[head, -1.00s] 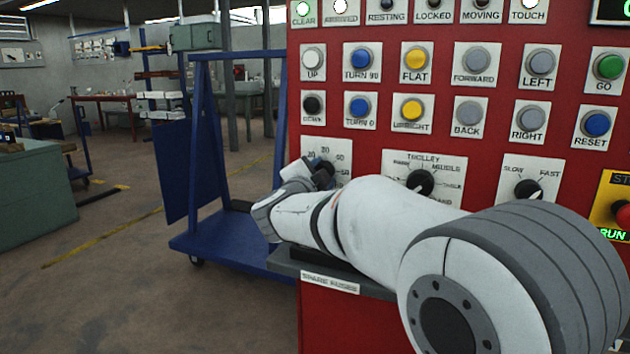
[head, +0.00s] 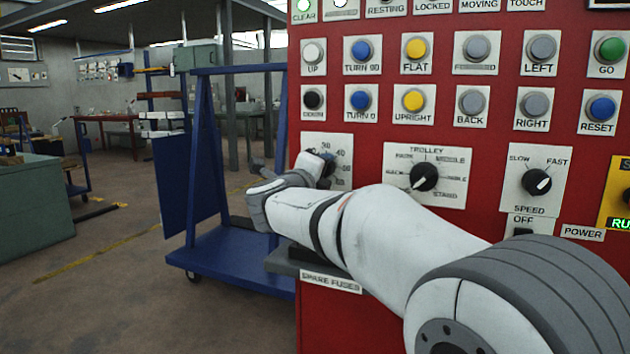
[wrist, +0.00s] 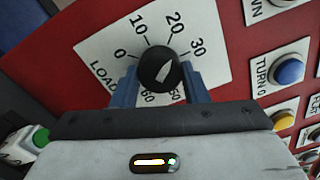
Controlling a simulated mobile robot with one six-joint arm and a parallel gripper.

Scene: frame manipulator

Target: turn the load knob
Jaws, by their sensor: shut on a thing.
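The load knob (wrist: 157,66) is a round black knob with a white pointer mark, on a white LOAD dial plate (wrist: 100,45) with numbers around it. In the wrist view my gripper (wrist: 161,77) is shut on the knob, with one blue finger on each side. In the head view the dial plate (head: 341,142) shows at the panel's left edge, with the knob mostly hidden behind my wrist.
The red panel (head: 395,130) carries several push buttons above and right of the dial. A trolley knob (head: 424,177) and a speed knob (head: 536,182) sit to the right. A grey ledge (head: 290,265) juts out below my arm. A blue trolley (head: 230,255) stands left of the panel.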

